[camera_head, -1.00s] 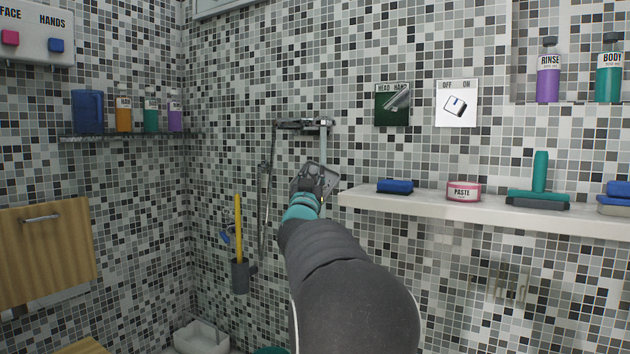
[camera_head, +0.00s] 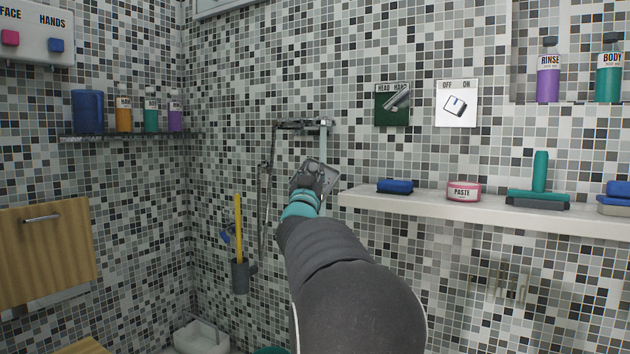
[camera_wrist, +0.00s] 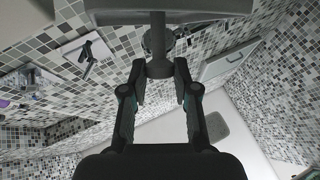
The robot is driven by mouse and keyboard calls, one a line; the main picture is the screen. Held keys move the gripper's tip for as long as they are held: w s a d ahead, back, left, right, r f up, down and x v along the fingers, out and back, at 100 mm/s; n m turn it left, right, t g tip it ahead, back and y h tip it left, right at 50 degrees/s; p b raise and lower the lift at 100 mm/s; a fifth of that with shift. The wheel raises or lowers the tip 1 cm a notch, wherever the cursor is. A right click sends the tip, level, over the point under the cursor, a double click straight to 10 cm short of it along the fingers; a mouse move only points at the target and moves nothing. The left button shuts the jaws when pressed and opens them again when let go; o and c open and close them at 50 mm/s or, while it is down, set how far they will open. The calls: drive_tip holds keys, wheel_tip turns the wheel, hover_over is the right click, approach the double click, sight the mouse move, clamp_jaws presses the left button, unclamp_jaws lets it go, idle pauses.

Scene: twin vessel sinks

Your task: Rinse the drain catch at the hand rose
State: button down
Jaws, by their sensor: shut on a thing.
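The lever plate marked HEAD and HAND (camera_head: 392,104) has a slanted lever. The OFF/ON plate (camera_head: 456,104) is right of it. Any water is not discernible.
A white shelf (camera_head: 480,211) to the right holds a blue block, a paste tub (camera_head: 463,191) and a teal squeegee (camera_head: 540,185). A glass shelf with bottles is at left. A yellow-handled brush (camera_head: 239,228) stands in a wall holder. A wooden panel (camera_head: 45,250) is at lower left.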

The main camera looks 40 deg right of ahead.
drive_tip(key=shift+s+a+r, duration=1.35)
drive_tip(key=shift+s+r, duration=0.15)
drive_tip(key=shift+r, duration=0.1)
